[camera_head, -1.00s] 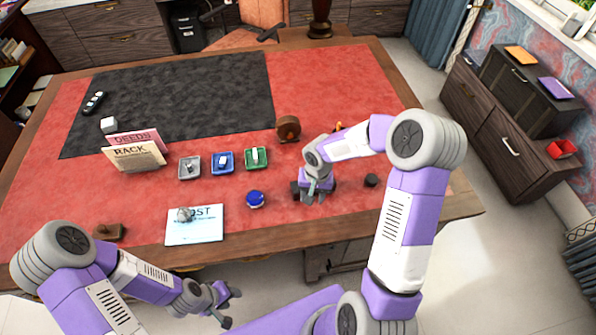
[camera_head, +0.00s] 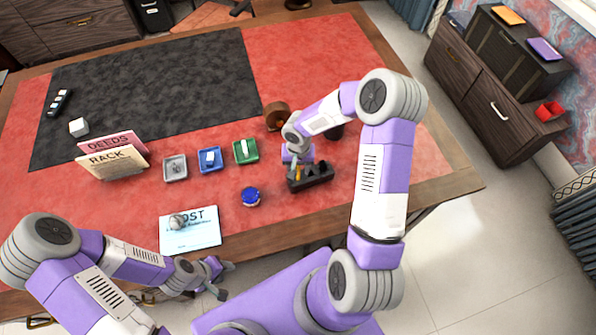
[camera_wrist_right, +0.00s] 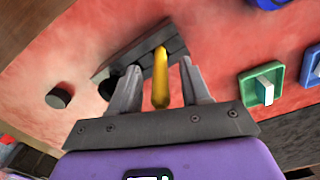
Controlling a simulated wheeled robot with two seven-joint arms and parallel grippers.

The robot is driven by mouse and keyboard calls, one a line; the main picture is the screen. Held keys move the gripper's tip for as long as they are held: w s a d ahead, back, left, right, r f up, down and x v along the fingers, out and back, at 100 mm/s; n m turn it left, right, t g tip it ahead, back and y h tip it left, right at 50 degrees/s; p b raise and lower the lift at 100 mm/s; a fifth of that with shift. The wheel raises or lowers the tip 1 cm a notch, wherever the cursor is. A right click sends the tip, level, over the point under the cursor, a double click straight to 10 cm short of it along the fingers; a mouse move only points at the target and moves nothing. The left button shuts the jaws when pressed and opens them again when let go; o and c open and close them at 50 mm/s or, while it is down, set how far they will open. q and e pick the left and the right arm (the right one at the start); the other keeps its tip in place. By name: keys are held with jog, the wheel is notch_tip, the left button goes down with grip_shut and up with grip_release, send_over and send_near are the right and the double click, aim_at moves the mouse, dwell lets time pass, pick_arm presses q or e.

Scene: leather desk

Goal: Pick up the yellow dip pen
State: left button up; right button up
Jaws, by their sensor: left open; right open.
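The yellow dip pen (camera_wrist_right: 160,78) stands in a dark pen holder (camera_head: 311,178) near the front right of the desk. In the head view a small yellow part of the pen (camera_head: 298,172) shows beside my right gripper (camera_head: 295,168). In the right wrist view the pen lies between the two open fingers of my right gripper (camera_wrist_right: 157,90), with a gap visible on either side. The dark holder (camera_wrist_right: 119,58) is beyond the fingertips. My left gripper (camera_head: 219,278) is open and empty, in front of the desk's front edge.
A blue round object (camera_head: 250,196) is left of the holder. Green (camera_head: 246,151), blue (camera_head: 210,159) and grey (camera_head: 175,168) trays stand behind it. A brown round object (camera_head: 277,116) is behind the right gripper. A paper (camera_head: 203,236) lies at the front.

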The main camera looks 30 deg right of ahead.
jog(key=shift+f, duration=0.35)
jog(key=shift+c, duration=0.3)
grip_shut()
notch_tip(320, 180, up, 10)
jog(key=shift+r+p, duration=0.1)
jog(key=shift+p, duration=0.35)
